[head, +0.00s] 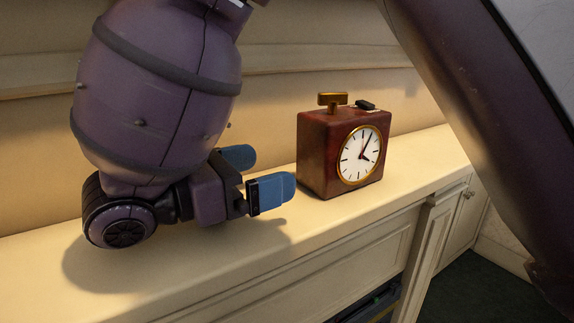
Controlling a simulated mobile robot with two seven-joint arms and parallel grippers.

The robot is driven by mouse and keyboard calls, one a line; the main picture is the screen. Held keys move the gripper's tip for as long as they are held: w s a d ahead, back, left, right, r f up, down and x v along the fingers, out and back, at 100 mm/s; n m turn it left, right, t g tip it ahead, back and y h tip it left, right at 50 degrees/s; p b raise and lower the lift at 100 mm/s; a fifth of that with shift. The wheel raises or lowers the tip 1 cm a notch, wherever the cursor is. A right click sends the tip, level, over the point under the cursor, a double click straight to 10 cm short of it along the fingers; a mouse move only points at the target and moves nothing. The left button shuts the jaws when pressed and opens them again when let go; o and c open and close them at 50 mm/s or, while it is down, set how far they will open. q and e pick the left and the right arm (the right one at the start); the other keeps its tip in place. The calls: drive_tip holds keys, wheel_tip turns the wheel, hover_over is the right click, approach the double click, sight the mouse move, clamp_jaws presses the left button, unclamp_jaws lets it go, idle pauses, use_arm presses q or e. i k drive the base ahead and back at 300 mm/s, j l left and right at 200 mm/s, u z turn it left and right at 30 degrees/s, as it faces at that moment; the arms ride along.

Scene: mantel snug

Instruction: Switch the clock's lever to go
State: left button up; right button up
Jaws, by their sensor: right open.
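The clock (327,150) is a dark red-brown box with a gold-rimmed white dial. It stands upright on the pale mantel shelf. On its top are a gold T-shaped handle (332,99) and a small black lever (366,105) on a light plate; markings on the plate are too small to read. My right gripper (256,174) is low over the shelf to the left of the clock, its blue fingers apart and empty. The nearer fingertip is close to the clock's left side, seemingly apart from it. My left gripper is not in view.
The shelf (425,160) is clear to the right of the clock. A cream wall (270,95) stands behind it. Panelled cabinet fronts (370,255) drop below its front edge, with a dark opening low down. My purple arm link crosses the right side.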

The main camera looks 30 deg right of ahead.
sight(361, 103)
drive_tip(key=k, duration=1)
